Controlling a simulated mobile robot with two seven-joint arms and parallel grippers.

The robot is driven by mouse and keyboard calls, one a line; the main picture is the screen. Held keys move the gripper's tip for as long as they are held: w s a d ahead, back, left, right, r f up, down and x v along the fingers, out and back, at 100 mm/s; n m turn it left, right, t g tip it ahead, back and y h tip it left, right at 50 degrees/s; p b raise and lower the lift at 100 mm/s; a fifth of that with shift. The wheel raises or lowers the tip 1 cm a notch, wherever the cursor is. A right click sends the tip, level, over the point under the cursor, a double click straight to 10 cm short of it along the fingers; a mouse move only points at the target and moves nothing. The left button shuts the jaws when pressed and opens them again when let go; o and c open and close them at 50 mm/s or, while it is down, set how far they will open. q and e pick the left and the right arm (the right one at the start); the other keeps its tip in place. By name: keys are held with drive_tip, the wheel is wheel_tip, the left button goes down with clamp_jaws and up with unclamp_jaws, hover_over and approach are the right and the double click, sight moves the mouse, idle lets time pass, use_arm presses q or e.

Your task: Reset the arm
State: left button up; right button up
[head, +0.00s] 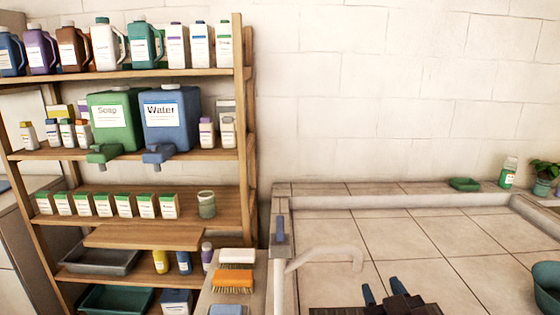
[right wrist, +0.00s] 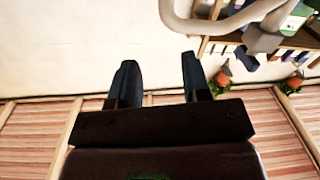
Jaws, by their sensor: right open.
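My right gripper (head: 382,288) shows at the bottom of the head view, over the tiled basin. In the right wrist view its two dark fingers (right wrist: 159,70) stand apart with nothing between them, so it is open and empty. My left gripper is in neither view. The pale curved faucet (head: 325,255) is to the left of my right gripper in the head view, apart from it. A pale curved pipe (right wrist: 225,22) crosses the top of the right wrist view, beyond the fingers.
A wooden shelf (head: 242,110) with several bottles, a green Soap tank (head: 115,135) and a blue Water tank (head: 180,128) stands at left. Brushes (head: 233,282) lie on the ledge beside the faucet. A teal bowl (head: 546,285) is at right. The tiled basin (head: 440,235) is mostly clear.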

drive_tip(key=s+d+f+m+g+h, duration=0.25)
drive_tip(key=s+d+f+g, duration=0.55)
drive_tip(key=f, duration=0.4)
drive_tip(key=s+d+f+g, duration=0.1)
drive_tip(key=s+f+g, duration=0.25)
drive_tip(key=s, duration=0.55)
drive_tip(key=s+d+f+g, duration=0.1)
drive_tip(key=s+f+g, duration=0.25)
drive_tip(key=s, duration=0.45)
drive_tip(key=w+f+t+y, duration=0.1)
drive_tip(key=w+f+t, duration=0.6)
drive_tip(key=f, duration=0.3)
drive_tip(key=shift+w+a+f+t+y, duration=0.2)
drive_tip(key=shift+f+t+y, duration=0.15)
drive_tip(key=shift+t, duration=0.35)
